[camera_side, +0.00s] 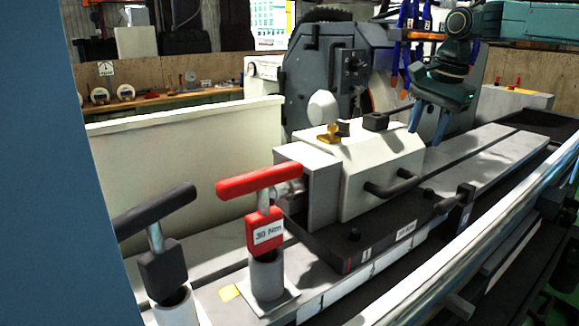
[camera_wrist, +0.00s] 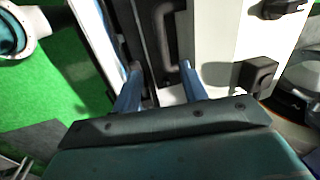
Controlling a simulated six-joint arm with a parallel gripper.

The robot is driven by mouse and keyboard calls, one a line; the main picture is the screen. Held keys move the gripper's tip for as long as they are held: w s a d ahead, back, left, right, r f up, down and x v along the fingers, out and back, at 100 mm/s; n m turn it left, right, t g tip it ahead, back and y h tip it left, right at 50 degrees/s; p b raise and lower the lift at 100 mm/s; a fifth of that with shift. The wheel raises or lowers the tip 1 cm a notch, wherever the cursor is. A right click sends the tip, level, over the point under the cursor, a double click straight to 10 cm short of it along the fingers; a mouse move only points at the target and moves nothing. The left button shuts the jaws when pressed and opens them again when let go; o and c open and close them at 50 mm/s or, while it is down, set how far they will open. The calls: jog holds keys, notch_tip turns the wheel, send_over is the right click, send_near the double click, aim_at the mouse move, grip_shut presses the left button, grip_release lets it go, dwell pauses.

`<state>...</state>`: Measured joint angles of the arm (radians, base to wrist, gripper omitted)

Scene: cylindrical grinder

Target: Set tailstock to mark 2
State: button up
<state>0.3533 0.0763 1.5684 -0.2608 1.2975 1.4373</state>
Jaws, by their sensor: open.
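The tailstock (camera_side: 375,165) is a white block on a black base plate, standing on the grey table rail in the side view. A dark bar handle (camera_side: 390,186) is on its near side; the wrist view shows a dark handle (camera_wrist: 168,38) beside the white body (camera_wrist: 218,35). My gripper (camera_side: 429,126) is open and empty, above the tailstock's right end. Its blue fingers (camera_wrist: 160,72) point toward the handle, apart from it.
A red T-handle tool marked 30 Nm (camera_side: 262,200) and a black T-handle tool (camera_side: 160,240) stand upright in holders at front left. The grinding wheel housing (camera_side: 340,65) rises behind the tailstock. A shiny rail (camera_side: 470,235) runs along the front. The table right of the tailstock (camera_side: 480,148) is clear.

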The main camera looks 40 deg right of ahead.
aim_at(405, 183)
jog(key=shift+w+d, duration=0.25)
jog(key=shift+f, duration=0.2)
jog(key=x, duration=1.3)
jog(key=shift+f, duration=0.25)
grip_shut()
